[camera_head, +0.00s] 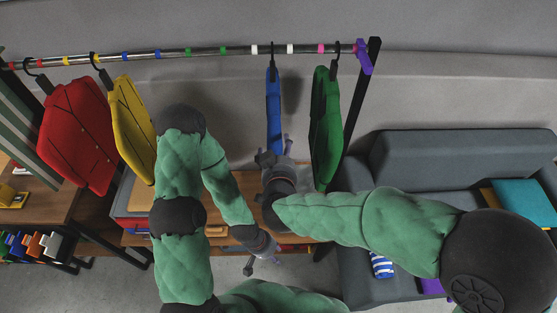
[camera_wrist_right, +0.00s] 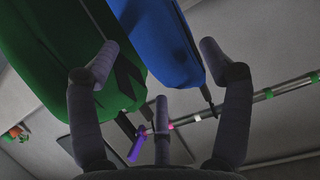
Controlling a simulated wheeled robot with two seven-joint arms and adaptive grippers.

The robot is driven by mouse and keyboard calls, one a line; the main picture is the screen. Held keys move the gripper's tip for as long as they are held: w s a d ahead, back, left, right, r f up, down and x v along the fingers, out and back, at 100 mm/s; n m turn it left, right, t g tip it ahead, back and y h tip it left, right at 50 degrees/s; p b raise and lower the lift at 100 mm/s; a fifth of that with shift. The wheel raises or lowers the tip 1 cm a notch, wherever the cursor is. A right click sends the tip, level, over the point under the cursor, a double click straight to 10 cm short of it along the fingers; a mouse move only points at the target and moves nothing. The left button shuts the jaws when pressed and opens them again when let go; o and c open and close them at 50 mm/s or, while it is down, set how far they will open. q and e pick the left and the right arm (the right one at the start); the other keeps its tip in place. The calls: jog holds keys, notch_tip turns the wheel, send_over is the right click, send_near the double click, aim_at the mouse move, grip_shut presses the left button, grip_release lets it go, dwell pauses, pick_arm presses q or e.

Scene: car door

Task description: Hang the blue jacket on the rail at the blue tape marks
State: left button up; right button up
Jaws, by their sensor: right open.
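The blue jacket (camera_head: 273,112) hangs edge-on from the rail (camera_head: 215,50), its hanger hook between two white tape marks. In the right wrist view the blue jacket (camera_wrist_right: 158,40) lies ahead of the spread fingers. My right gripper (camera_head: 273,152) is open at the jacket's lower end, with fingers to either side; contact cannot be told. It also shows in the right wrist view (camera_wrist_right: 158,65). Two blue tape marks (camera_head: 141,55) are on the rail, left of the green marks. My left gripper (camera_head: 263,262) is low in front of the wooden furniture, with its fingers apart and empty.
A green jacket (camera_head: 325,125) hangs close to the right of the blue one. Red (camera_head: 75,135) and yellow (camera_head: 132,125) jackets hang at the left. The rail stretch around the blue marks is free of hangers. A grey sofa (camera_head: 440,155) stands at the right.

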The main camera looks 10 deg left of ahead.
aim_at(274, 117)
jog(key=x, duration=0.5)
jog(key=shift+w+f+b, duration=0.15)
jog(key=shift+w+b, duration=0.25)
grip_shut()
jog(key=shift+a+r+p, duration=0.1)
jog(key=shift+r+p, duration=0.35)
jog(key=shift+p, duration=0.1)
